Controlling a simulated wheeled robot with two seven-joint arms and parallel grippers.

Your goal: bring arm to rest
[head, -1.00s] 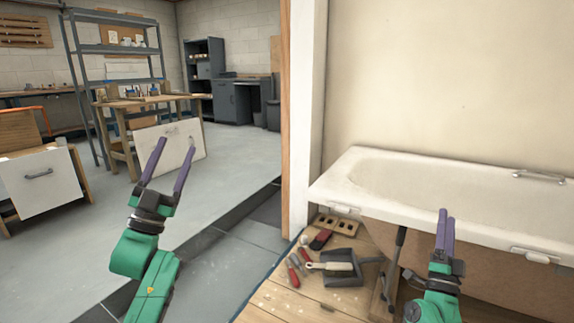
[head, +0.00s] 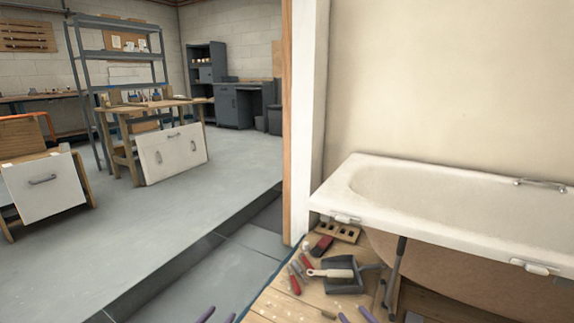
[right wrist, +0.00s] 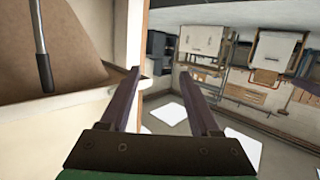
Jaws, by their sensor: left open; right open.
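Only the purple fingertips of my left gripper (head: 217,316) show at the bottom edge of the head view, apart from each other. My right gripper (head: 357,316) shows its purple fingertips at the bottom edge of the head view, to the right of the left one. In the right wrist view my right gripper (right wrist: 169,98) has its two fingers spread with nothing between them. Both arms are otherwise out of the head view.
A white bathtub (head: 430,198) stands at right over a wooden floor. A grey dustpan (head: 345,276) with a brush (head: 330,273) and red-handled tools (head: 295,280) lie in front of it. A wooden door post (head: 287,130) stands mid-view. Grey floor at left is open before a workbench (head: 150,106).

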